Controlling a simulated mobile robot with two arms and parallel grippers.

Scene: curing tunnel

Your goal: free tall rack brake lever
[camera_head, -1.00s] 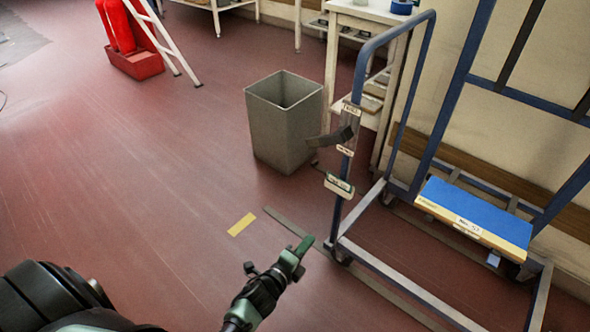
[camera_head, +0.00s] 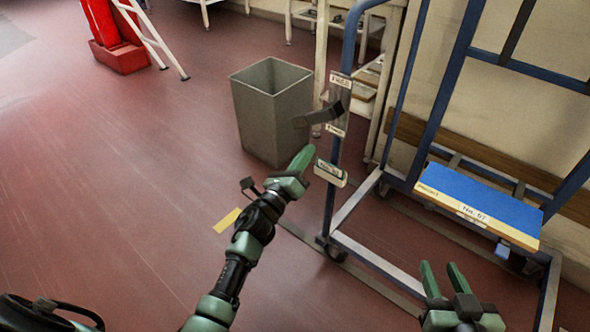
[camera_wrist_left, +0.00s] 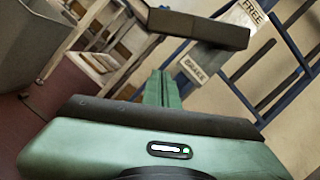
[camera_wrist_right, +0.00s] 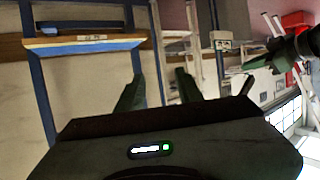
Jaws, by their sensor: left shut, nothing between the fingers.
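The tall rack (camera_head: 349,45) has a blue upright post. The dark brake lever (camera_head: 316,118) sticks out to the left from the post, between a FREE label (camera_head: 340,80) above and a BRAKE label (camera_head: 335,130) below. My left gripper (camera_head: 303,158) is shut and empty, just below the lever and apart from it. In the left wrist view, the lever (camera_wrist_left: 200,25) lies beyond and above the shut fingertips (camera_wrist_left: 162,85), with the BRAKE label (camera_wrist_left: 194,68) beside them. My right gripper (camera_head: 443,278) is open and empty, in front of the rack's lower frame.
A grey bin (camera_head: 268,115) stands behind and left of the lever. A blue-topped board (camera_head: 480,205) rests on the rack at right. A further tag (camera_head: 330,173) sits lower on the post. Shelving stands behind. Red floor (camera_head: 110,190) is open at left.

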